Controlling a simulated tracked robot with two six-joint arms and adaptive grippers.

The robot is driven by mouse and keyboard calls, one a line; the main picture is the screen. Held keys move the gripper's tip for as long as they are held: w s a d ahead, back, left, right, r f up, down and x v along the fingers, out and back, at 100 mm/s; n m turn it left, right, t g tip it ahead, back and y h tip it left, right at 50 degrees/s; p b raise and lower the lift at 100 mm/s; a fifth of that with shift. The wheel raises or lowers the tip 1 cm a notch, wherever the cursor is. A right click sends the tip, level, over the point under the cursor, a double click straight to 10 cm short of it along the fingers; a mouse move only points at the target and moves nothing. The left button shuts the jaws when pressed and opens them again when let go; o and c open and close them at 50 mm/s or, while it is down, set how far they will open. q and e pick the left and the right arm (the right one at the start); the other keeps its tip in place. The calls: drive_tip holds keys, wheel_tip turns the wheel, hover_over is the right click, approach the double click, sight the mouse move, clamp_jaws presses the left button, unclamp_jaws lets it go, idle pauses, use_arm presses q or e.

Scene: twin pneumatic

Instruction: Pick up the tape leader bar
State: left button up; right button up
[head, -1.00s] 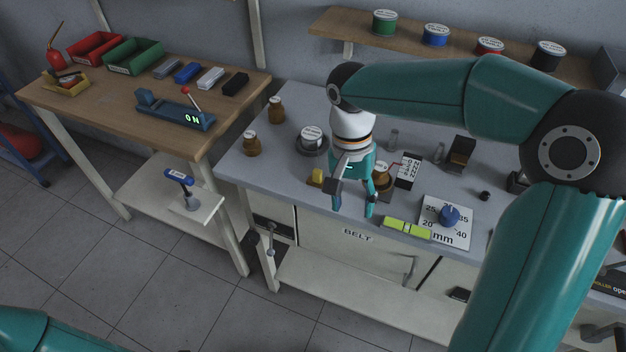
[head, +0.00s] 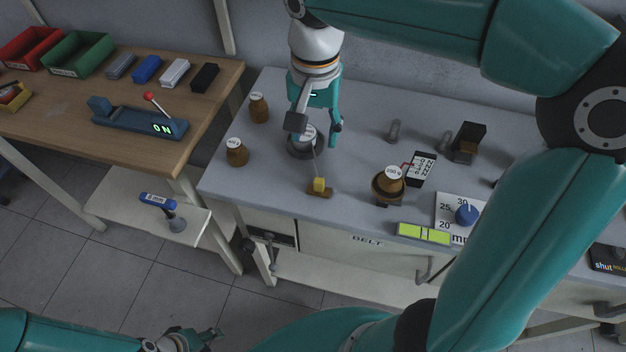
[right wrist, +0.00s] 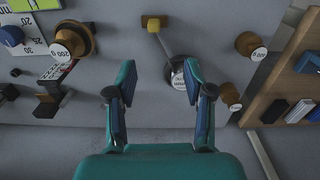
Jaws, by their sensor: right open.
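The tape leader bar looks to be the small yellow block (head: 319,185) on a short brown base near the bench's front edge. A thin strip runs from it back to a dark round holder (head: 291,148) with a white-topped roll. In the right wrist view, the yellow block (right wrist: 153,25) is at the top, ahead of the fingers. My right gripper (head: 316,132) is open and empty above the holder, behind the block and apart from it; it also shows in the wrist view (right wrist: 160,77). My left gripper (head: 190,340) is low at the bottom left, its jaws unclear.
A wooden table (head: 60,122) stands at left.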

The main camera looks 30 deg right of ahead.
sight(320, 180)
drive_tip(key=f, duration=0.6)
drive_tip(key=s+f, duration=0.1)
drive_tip(key=f, duration=0.2)
drive_tip(key=shift+d+f, duration=0.4)
drive_tip(key=shift+a+f, duration=0.2)
drive_tip(key=shift+f, duration=2.45)
drive_tip(key=shift+s, duration=0.1)
clamp_jaws()
